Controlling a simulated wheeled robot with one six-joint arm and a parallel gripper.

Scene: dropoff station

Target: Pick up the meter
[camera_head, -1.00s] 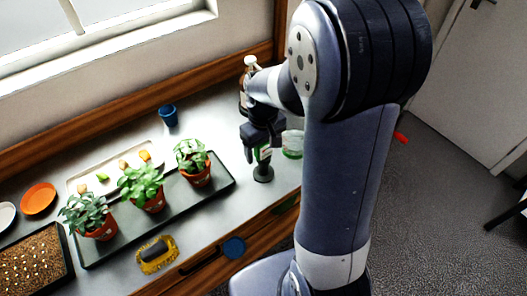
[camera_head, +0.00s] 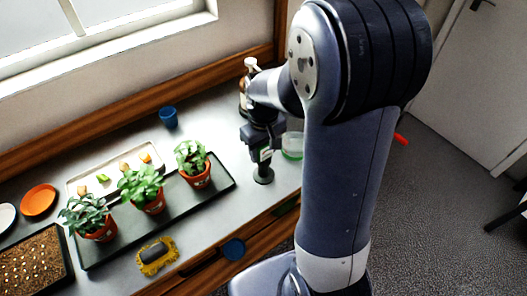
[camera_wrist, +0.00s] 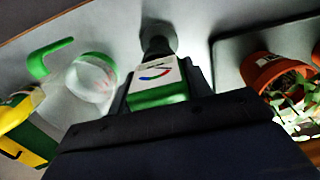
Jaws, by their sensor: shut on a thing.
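The meter is a green and white device with a coloured dial arc on its face and a dark round-ended lower part. It shows in the head view (camera_head: 264,171) and, close up, in the wrist view (camera_wrist: 158,84). My gripper (camera_head: 262,143) is shut on the meter's upper part, with a dark finger on each side of it in the wrist view (camera_wrist: 160,92). The meter looks upright, near the counter's right end. I cannot tell whether its lower end touches the counter. My gripper hides its top.
A clear green-rimmed container (camera_head: 293,146) stands close right of the meter. A dark tray (camera_head: 226,183) with potted plants lies to the left. A bottle (camera_head: 250,66) stands behind.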

